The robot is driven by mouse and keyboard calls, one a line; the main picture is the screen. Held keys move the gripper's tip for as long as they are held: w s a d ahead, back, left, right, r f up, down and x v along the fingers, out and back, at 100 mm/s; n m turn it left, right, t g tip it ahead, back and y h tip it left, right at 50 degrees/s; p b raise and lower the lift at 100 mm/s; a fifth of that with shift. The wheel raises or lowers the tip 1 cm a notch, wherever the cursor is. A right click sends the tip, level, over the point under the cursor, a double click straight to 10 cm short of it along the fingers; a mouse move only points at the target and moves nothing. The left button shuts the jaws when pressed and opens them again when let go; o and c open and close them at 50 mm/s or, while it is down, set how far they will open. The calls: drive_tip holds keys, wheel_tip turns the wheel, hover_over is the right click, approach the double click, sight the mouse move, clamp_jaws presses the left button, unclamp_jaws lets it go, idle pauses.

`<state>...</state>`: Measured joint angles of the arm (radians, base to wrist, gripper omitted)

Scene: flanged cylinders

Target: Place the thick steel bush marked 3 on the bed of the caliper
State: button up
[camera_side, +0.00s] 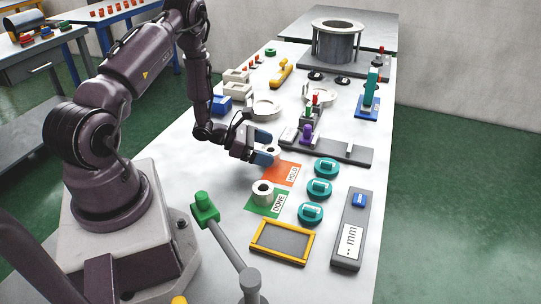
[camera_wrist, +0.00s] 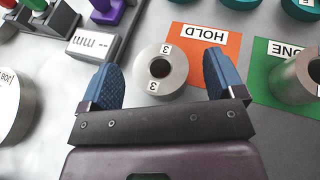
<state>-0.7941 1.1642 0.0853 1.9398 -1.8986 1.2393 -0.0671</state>
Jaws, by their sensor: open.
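The thick steel bush marked 3 (camera_wrist: 171,82) stands upright on the table in the wrist view, its bore facing up. My gripper (camera_wrist: 160,82) is open, with one blue finger on each side of the bush and a visible gap to each. In the side view my gripper (camera_side: 264,148) is low over the table and mostly hides the bush. A grey bar-shaped instrument (camera_side: 330,147) with a purple part lies just right of it; its mm display (camera_wrist: 93,43) shows in the wrist view. A long grey panel (camera_side: 348,245) also reads mm. I cannot tell which is the caliper.
An orange HOLD card (camera_side: 284,173) lies beside the bush. A second steel bush (camera_side: 263,194) stands on the green DONE card (camera_side: 277,207).

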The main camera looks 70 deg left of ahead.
drive_tip(key=shift+r, duration=0.1)
drive_tip(key=c, duration=1.3)
